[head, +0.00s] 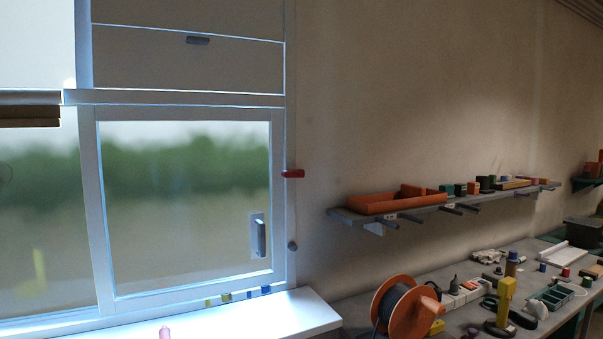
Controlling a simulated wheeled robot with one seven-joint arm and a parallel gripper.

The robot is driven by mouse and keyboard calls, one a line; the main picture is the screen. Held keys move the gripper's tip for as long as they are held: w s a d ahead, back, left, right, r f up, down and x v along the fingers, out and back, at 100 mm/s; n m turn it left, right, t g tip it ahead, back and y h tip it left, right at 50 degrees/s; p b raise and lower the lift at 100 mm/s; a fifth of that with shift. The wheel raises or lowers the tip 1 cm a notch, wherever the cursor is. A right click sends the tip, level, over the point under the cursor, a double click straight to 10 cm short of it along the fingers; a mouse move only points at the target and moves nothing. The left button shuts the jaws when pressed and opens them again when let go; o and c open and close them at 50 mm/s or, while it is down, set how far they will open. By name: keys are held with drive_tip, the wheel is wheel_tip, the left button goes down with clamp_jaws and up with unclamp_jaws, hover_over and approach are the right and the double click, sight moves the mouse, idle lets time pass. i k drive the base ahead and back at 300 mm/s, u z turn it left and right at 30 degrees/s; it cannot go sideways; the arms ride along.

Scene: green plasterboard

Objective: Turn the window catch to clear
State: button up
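The window (186,293) fills the left of the head view, and its lower right pane sits in a white frame. A small red piece (292,173), which looks like the window catch, is on the frame's right upright. It lies roughly level, crossing the edge between frame and wall. A grey upright handle (259,237) on a pale plate is at the pane's lower right. The red piece is small here, and I cannot tell whether it overlaps the sash. My gripper is not in view.
A small round grey knob (292,246) sits below the red piece. The white sill (262,318) bears several small coloured blocks. A wall shelf (436,208) with an orange tray (383,203) is to the right. An orange cable reel (406,309) stands on the cluttered workbench. The wall beside the red piece is bare.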

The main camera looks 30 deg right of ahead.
sight(293, 173)
drive_tip(key=z, duration=1)
drive_tip(key=i, duration=0.9)
drive_tip(key=z, duration=0.9)
